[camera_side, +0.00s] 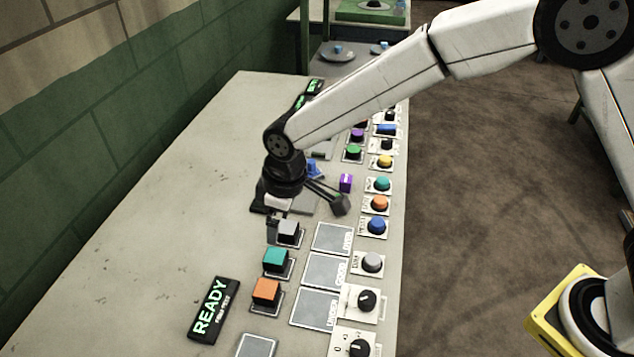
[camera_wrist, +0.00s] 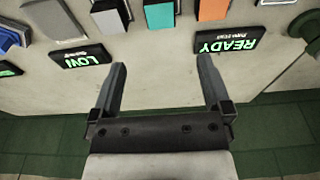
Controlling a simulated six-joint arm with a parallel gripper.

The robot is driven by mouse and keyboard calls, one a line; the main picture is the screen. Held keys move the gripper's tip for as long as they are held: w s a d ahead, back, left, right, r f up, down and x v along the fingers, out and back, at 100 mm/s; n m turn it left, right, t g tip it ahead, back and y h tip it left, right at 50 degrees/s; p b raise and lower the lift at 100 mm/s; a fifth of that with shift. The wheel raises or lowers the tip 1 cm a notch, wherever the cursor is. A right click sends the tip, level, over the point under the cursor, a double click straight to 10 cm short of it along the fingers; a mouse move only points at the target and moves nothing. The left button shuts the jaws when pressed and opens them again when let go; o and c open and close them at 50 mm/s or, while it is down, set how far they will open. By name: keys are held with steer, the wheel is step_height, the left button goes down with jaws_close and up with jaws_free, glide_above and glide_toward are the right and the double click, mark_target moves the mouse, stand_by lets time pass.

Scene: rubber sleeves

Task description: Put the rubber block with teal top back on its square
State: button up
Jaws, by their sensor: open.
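The block with the teal top (camera_side: 276,258) sits upright on a small light-rimmed square (camera_side: 288,273), between a grey-topped block and an orange-topped block. It looks seated like its neighbours, though the block hides most of the square. In the wrist view the teal top (camera_wrist: 159,14) shows at the upper edge, partly cut off. My gripper (camera_wrist: 162,66) is open, with nothing between its fingers and bare table beyond them. In the side view my gripper (camera_side: 276,226) points down beside the grey block, apart from the teal block.
The grey block (camera_side: 288,230) and orange block (camera_side: 266,290) flank the teal one. A READY display (camera_side: 214,310) lies in front. Flat panels (camera_side: 325,271) and a column of knobs and buttons (camera_side: 373,263) stand to the right. The table's left side is clear.

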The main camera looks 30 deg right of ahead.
steer(key=s+d+r+m, duration=0.1)
steer(key=s+d+m, duration=0.1)
steer(key=d, duration=0.7)
steer(key=s+d+r+m, duration=0.2)
steer(key=s+d+m, duration=0.1)
steer(key=d, duration=0.5)
steer(key=s+d+m+t+h, duration=0.1)
steer(key=s+d+m, duration=0.3)
steer(key=s+d, duration=0.6)
steer(key=shift+s+d+f, duration=0.15)
steer(key=shift+d+f, duration=0.3)
steer(key=shift+d, duration=0.25)
